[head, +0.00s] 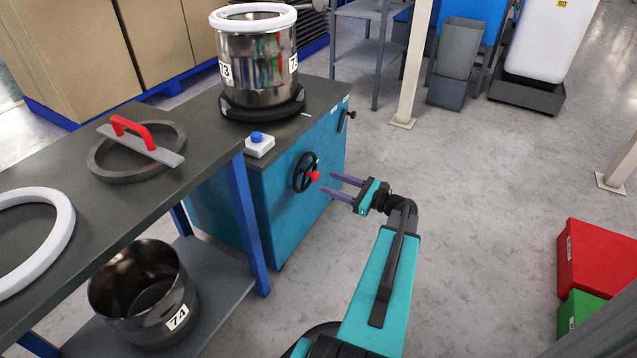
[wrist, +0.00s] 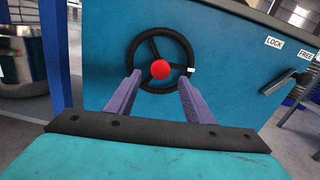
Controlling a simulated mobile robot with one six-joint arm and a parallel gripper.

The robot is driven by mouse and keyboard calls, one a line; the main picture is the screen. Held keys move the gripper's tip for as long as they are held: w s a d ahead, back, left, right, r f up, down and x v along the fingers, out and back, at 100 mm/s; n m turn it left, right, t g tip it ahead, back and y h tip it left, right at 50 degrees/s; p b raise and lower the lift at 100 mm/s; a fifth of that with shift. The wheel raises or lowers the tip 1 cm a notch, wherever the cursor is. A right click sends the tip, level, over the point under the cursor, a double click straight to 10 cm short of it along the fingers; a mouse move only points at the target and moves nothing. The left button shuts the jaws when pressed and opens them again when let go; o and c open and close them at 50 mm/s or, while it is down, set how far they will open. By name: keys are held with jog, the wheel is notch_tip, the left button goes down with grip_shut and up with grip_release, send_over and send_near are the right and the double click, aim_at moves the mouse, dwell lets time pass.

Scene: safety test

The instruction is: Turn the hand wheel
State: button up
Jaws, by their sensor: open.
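The hand wheel (head: 303,172) is a black three-spoked wheel on the blue cabinet (head: 290,215), with a red knob (head: 313,176) on it. In the wrist view the wheel (wrist: 143,50) faces me, upright, and its red knob (wrist: 160,69) shows near the wheel's middle, between my fingers. A small white mark sits at the rim's right. My gripper (head: 340,187) is open and empty. Its two purple fingers point at the wheel from the right in the head view. In the wrist view my gripper (wrist: 161,86) has its fingers apart on either side of the knob; contact is not visible.
A lever (wrist: 305,79) with LOCK and FREE labels is on the cabinet's right. A steel pot (head: 258,70) stands on top, near a blue button (head: 257,137). A workbench (head: 75,165) stands at left. Red and green crates (head: 595,262) lie right; floor between is clear.

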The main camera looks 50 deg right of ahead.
aim_at(317, 178)
jog(key=shift+b+x, duration=0.7)
jog(key=shift+x, duration=1.95)
grip_shut()
jog(key=shift+a, duration=0.45)
jog(key=shift+d, duration=0.35)
